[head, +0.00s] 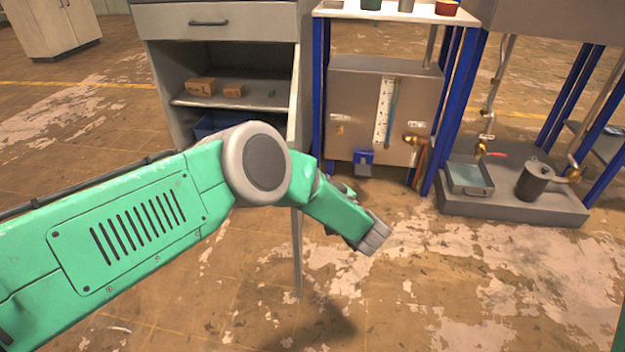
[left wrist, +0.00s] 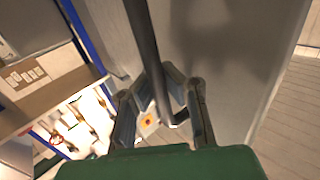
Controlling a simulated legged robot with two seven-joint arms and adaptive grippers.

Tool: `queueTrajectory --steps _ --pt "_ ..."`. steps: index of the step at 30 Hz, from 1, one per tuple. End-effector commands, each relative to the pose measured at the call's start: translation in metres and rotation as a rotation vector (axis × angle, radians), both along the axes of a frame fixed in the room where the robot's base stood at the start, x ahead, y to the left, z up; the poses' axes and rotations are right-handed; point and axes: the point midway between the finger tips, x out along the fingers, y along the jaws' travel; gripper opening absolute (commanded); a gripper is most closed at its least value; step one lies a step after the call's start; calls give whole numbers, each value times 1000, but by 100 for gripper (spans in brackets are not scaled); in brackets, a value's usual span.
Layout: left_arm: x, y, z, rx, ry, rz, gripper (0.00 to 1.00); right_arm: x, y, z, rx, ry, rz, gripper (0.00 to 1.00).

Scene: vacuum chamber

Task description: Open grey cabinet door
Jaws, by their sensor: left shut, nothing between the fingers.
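The grey cabinet (head: 222,22) stands at the upper middle of the head view. Its lower compartment is exposed. Its door (head: 297,255) stands swung out towards me, seen nearly edge-on and partly hidden by my green left arm. In the left wrist view the door's grey face (left wrist: 235,60) fills the right side, with a dark bar handle (left wrist: 146,45) running down it. My left gripper (left wrist: 160,75) is shut at the handle; the bar passes by its fingers, and I cannot tell whether they touch it. In the head view my wrist hides most of the fingers. My right gripper is out of view.
Small cardboard boxes (head: 201,87) sit on the cabinet shelf (head: 235,101), with a blue bin (head: 207,124) below. A blue-framed stand with a metal tank (head: 350,90) is right of the door. A grey platform (head: 515,208) lies farther right. The front floor is clear.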

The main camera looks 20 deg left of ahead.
Motion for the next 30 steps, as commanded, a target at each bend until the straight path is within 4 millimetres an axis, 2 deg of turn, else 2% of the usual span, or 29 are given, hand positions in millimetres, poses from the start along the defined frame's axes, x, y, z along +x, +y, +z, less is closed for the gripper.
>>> queueTrajectory --steps 1,3,4,13,17,30 --pt "-7 -7 -8 -8 19 -4 4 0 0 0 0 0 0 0" --pt "-6 -8 -8 -6 18 -5 28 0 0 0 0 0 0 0" --pt "-6 -7 -7 -5 17 -5 32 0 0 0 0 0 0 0" --pt "-3 -4 -5 -5 11 -4 32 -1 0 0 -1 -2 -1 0" --pt "-8 -11 -5 -5 11 -6 32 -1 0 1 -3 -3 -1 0" --pt "-62 -82 -6 -2 14 -8 32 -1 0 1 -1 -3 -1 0"
